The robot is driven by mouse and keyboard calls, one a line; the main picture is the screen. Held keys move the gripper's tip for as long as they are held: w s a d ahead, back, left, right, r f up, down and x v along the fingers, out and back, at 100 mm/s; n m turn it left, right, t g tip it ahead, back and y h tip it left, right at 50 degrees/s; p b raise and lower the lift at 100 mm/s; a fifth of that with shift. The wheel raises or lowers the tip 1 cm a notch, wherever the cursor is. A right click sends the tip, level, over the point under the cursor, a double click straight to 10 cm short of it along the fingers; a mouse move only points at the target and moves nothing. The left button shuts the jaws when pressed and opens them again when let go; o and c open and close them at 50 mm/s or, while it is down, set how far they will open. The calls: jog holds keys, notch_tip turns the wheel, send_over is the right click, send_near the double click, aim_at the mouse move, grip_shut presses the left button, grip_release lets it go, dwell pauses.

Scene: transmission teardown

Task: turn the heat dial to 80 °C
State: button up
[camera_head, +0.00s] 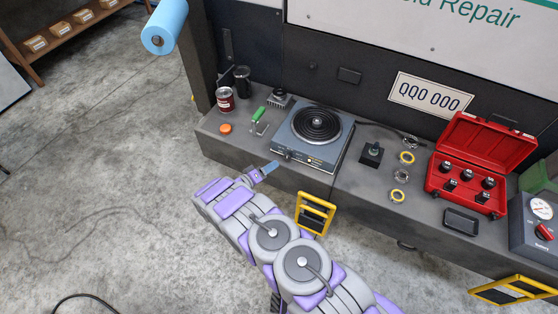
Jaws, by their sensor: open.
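A grey hot plate (340,150) with a black coil burner (317,124) sits on the workbench. A small dark knob (287,155) shows low on its front face; its marks are too small to read. At the far right, a grey box (519,232) carries a white round gauge (541,208) and a red knob (545,231). Which of the two knobs is the heat dial I cannot tell for certain. My gripper (272,166) is open, near the bench's front edge, just left of and in front of the hot plate. It appears apart from the small knob.
A green-handled tool (258,115), a red can (225,100) and an orange cap (226,128) lie left of the hot plate. Right of it are a black block (371,154), several rings and an open red case (451,182). A yellow frame (314,213) hangs at the bench front.

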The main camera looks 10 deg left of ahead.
jog(key=p+v, duration=0.1)
jog(key=v, duration=0.8)
jog(key=shift+a+p, duration=0.2)
jog(key=shift+p, duration=0.15)
